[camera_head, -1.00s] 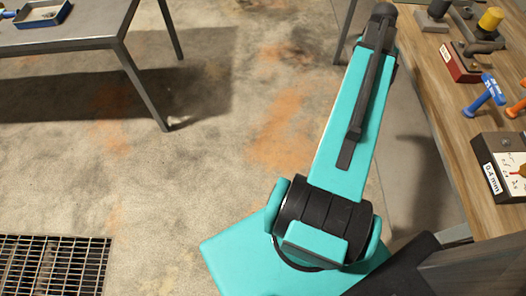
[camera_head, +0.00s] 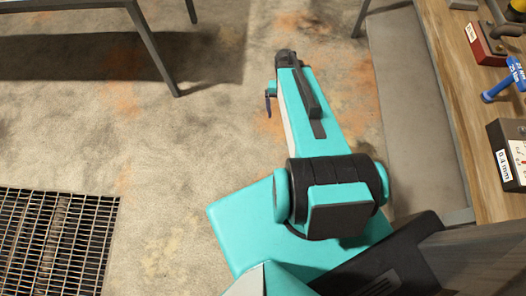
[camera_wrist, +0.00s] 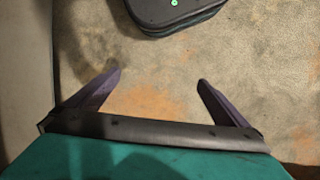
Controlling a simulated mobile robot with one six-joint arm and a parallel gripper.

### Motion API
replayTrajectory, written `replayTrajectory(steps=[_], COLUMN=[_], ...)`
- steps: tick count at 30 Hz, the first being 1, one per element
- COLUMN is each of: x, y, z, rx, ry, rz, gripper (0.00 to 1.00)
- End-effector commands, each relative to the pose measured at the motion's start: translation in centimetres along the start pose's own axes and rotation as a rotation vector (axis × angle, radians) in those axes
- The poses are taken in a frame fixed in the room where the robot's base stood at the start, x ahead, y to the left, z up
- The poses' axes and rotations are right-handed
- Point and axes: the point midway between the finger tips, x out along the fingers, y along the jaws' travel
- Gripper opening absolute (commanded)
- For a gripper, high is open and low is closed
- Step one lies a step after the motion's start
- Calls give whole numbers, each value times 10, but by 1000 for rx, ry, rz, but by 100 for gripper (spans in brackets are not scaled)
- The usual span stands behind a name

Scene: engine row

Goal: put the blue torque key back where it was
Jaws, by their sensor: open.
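The blue torque key (camera_head: 503,82), a T-handled tool with white lettering, is on the wooden workbench (camera_head: 455,75) at the right edge of the head view. It is partly cut off by the picture edge. My gripper (camera_wrist: 160,78) is open in the wrist view, with two dark fingers spread wide and only floor between them. In the head view my arm reaches out over the floor, left of the bench and well apart from the key. Only a small part of the gripper shows there. The key does not show in the wrist view.
A red box (camera_head: 486,45) stands behind the key on the bench, and a dark box labelled 0.4 mm (camera_head: 503,165) stands in front of it. A metal table (camera_head: 150,50) is at the upper left. A floor grate (camera_head: 60,240) lies lower left. The floor between is clear.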

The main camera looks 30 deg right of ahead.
Motion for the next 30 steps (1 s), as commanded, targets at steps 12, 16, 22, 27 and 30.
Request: replayTrajectory(steps=[12, 16, 22, 27, 30], x=[94, 119, 142, 147, 147], y=[-77, -88, -93, -93, -93], z=[109, 144, 179, 186, 186], rx=[-329, -420, -510, -531, -530], ry=[-122, -159, -195, -204, -203], rz=[51, 69, 89, 93, 93], gripper=[100, 100, 100, 100, 100])
